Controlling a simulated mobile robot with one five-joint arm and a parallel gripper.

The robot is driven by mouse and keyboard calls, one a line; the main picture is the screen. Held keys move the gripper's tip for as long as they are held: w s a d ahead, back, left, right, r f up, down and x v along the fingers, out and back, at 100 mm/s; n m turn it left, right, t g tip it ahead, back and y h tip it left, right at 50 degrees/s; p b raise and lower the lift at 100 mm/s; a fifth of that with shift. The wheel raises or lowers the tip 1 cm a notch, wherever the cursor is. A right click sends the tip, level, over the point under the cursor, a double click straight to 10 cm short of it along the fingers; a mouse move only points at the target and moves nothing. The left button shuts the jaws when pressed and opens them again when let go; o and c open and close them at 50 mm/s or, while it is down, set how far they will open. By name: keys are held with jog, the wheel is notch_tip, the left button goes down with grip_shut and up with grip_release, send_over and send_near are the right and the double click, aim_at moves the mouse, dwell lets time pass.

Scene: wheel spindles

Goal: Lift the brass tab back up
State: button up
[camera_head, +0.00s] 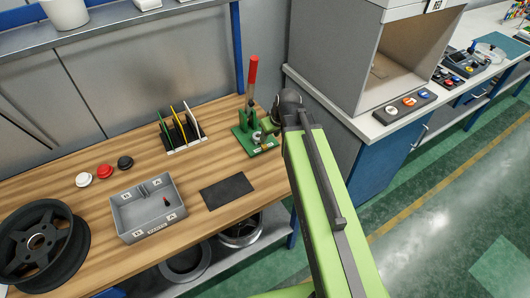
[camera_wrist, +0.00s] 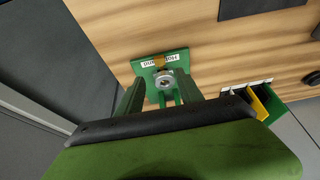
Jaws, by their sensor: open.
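A green hand press (camera_head: 250,121) with a long red lever (camera_head: 253,75) stands on the wooden bench, left of my arm. In the wrist view its green base (camera_wrist: 142,67) carries a white label, and a small brass tab (camera_wrist: 160,61) shows there, partly over the label. I cannot tell the tab's exact tilt. A round metal part (camera_wrist: 168,80) sits close in front of it. My gripper (camera_wrist: 160,79) is open, its two dark green fingers spread either side of the metal part. It appears empty. In the head view my gripper (camera_head: 268,124) is beside the press and largely hidden.
A card rack (camera_head: 182,136) stands left of the press. A black mat (camera_head: 227,191), a grey bin (camera_head: 148,208), red and white and black buttons (camera_head: 105,171) and a wheel (camera_head: 42,245) lie further left. A grey cabinet (camera_head: 350,50) rises at the right.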

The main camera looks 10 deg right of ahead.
aim_at(264, 146)
jog(key=b+x, duration=0.7)
jog(key=x, duration=0.2)
jog(key=shift+f, duration=0.3)
jog(key=shift+r, duration=0.1)
jog(key=shift+c, duration=0.3)
grip_shut()
dwell(0.3)
jog(key=shift+r+p, duration=0.7)
jog(key=shift+f, duration=0.15)
jog(key=shift+o, duration=0.3)
grip_release()
